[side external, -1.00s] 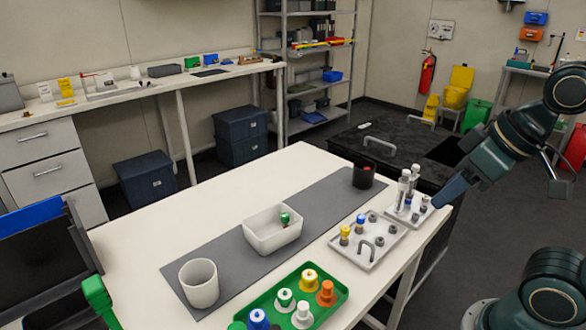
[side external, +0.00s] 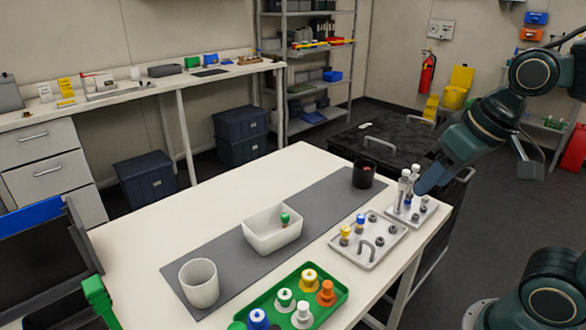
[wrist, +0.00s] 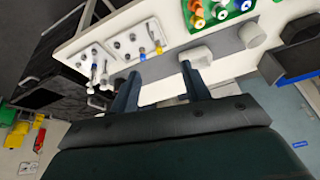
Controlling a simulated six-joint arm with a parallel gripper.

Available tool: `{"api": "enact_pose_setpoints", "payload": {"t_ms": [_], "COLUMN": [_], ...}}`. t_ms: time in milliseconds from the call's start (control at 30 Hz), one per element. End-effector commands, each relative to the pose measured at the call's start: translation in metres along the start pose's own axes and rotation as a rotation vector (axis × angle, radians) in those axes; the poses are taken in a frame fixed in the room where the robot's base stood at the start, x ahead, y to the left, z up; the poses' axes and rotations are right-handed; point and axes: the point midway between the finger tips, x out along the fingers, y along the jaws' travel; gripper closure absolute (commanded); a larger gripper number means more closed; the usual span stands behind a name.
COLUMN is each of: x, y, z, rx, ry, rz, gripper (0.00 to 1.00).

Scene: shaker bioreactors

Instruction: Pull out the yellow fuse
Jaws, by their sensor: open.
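The yellow fuse (side external: 345,231) stands upright in a light fuse plate (side external: 365,263), at its left end, beside a blue fuse (side external: 360,224). In the wrist view the yellow fuse (wrist: 159,48) shows above the gap between my fingers, apart from them. My gripper (wrist: 160,78) is open and empty, its two dark fingers spread wide. In the side view my gripper (side external: 420,187) hangs by the clear tubes (side external: 405,186) at the plate's far right, away from the yellow fuse.
A second light plate (side external: 428,211) holds the tubes. A white bin (side external: 262,240) holds a green-topped piece. A white cup (side external: 198,291), a black cup (side external: 363,178) and a green tray (side external: 262,302) of coloured knobs stand nearby. The table's left rear (side external: 200,220) is clear.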

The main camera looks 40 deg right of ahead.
Motion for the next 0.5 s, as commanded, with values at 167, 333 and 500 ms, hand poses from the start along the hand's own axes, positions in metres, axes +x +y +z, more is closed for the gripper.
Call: {"api": "enact_pose_setpoints", "payload": {"t_ms": [167, 333, 500], "x": [0.014, 0.032, 0.054], "y": [-0.001, -0.002, -0.002], "z": [-0.026, -0.050, -0.072], "rx": [0.166, 0.333, 0.496], "ry": [-0.066, -0.123, -0.176], "rz": [0.022, 0.051, 0.088], "gripper": [0.53, 0.53, 0.53]}}
